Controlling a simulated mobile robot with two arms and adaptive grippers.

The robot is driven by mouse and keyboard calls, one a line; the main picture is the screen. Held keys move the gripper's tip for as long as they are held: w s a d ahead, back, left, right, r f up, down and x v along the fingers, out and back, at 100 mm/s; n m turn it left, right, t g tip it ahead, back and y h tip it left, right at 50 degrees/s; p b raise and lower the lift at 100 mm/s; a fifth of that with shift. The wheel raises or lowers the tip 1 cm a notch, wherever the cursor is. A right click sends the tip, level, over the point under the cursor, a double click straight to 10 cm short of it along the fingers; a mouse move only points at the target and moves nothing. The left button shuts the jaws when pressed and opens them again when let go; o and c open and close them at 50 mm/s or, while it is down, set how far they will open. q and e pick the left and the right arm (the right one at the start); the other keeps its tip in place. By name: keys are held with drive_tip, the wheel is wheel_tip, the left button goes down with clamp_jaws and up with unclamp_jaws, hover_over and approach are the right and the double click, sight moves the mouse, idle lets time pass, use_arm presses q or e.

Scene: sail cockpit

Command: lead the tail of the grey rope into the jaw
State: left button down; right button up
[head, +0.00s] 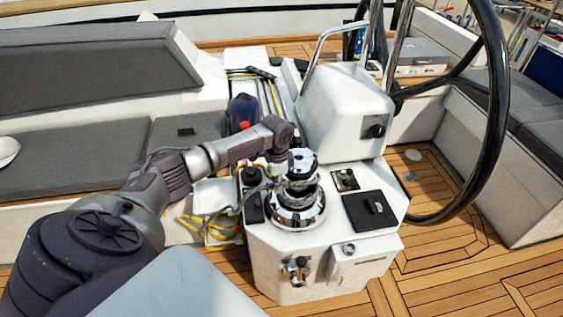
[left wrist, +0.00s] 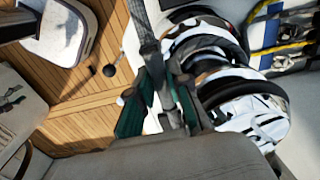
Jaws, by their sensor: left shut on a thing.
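The chrome winch (head: 297,207) stands on the white pedestal, with dark bands around its drum and a black and chrome top. In the left wrist view the winch (left wrist: 225,60) lies close to the right of my fingers. My left gripper (head: 275,178) is at the left side of the winch, near its upper part. In the left wrist view my left gripper (left wrist: 160,105) is shut on the grey rope (left wrist: 147,35), which runs up from between the green-padded fingers. The jaw's slot is too small to make out, and I cannot tell whether the rope touches it. My right gripper is out of view.
A steering wheel (head: 492,110) stands to the right and a white console (head: 345,105) behind the winch. A black panel (head: 370,211) is beside the winch. Yellow ropes (head: 215,228) lie left of the pedestal. Teak floor (head: 450,270) is clear at the front right.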

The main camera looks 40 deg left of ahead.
use_arm(q)
drive_tip(key=shift+a+m, duration=0.5)
drive_tip(key=shift+a, duration=0.05)
drive_tip(key=shift+w+a+f+m+b, duration=0.1)
drive_tip(key=shift+w+a+m+b, duration=0.05)
drive_tip(key=shift+a+m+b, duration=0.45)
drive_tip(key=shift+w+a+f+m+b, duration=0.1)
drive_tip(key=shift+a+m+b, duration=0.4)
drive_tip(key=shift+a+m, duration=0.1)
drive_tip(key=c, duration=1)
unclamp_jaws()
drive_tip(key=shift+d+r, duration=0.1)
drive_tip(key=shift+r, duration=0.1)
drive_tip(key=shift+c, duration=0.2)
drive_tip(key=shift+o, duration=0.2)
drive_tip(key=shift+s, duration=0.1)
drive_tip(key=o, duration=0.4)
drive_tip(key=shift+o, duration=0.2)
